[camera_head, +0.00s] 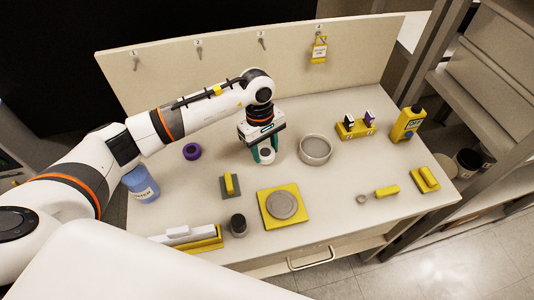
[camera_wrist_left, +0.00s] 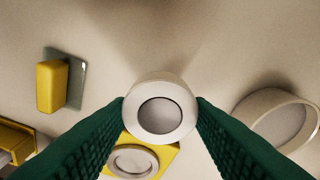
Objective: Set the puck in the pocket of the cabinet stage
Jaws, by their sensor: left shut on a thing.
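My left gripper (camera_head: 265,150) is shut on a small white round puck (camera_head: 267,158), above the middle of the table. In the left wrist view the puck (camera_wrist_left: 161,108) sits between the green fingers, with its grey round face toward the camera. A yellow square plate with a round grey disc (camera_head: 284,206) lies nearer the front of the table. It also shows in the wrist view (camera_wrist_left: 128,161), partly hidden by the puck and a finger. I cannot tell for certain whether it is the cabinet stage. My right gripper is not in view.
A round grey dish (camera_head: 316,149) stands close right of the gripper. A grey pad with a yellow block (camera_head: 230,184), a dark jar (camera_head: 238,225), a purple ring (camera_head: 192,151) and a blue cup (camera_head: 140,184) are to the left. A yellow bottle (camera_head: 407,123) stands at right.

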